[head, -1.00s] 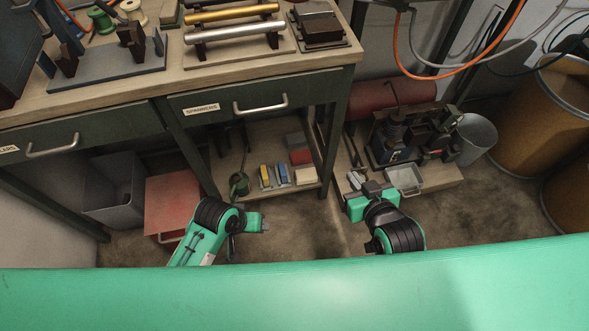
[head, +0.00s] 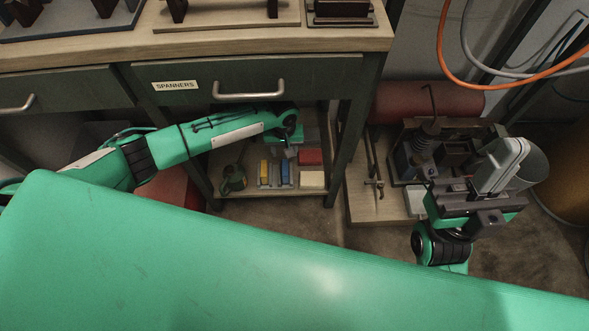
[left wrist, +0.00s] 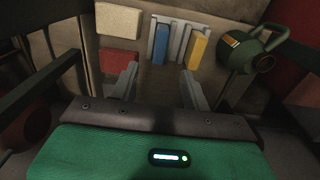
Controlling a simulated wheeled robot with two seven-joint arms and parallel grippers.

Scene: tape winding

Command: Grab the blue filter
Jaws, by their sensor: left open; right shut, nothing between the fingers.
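The blue filter (head: 285,173) stands upright in a grey rack on the low shelf under the bench, beside a yellow one (head: 264,172). In the left wrist view the blue filter (left wrist: 161,45) is ahead of my left gripper (left wrist: 158,88), slightly above the space between its fingers. That gripper is open and empty, apart from the filter. In the head view my left arm reaches under the drawer, and its fingertips are hard to make out. My right gripper (head: 500,165) is shut and empty, at the right near the low platform.
A red block (head: 310,157), a cream block (head: 312,180) and a green can (head: 233,179) flank the rack (left wrist: 176,40). The drawer (head: 245,90) overhangs the shelf, and a table leg (head: 345,150) stands at its right. A machine (head: 420,150) stands on the platform.

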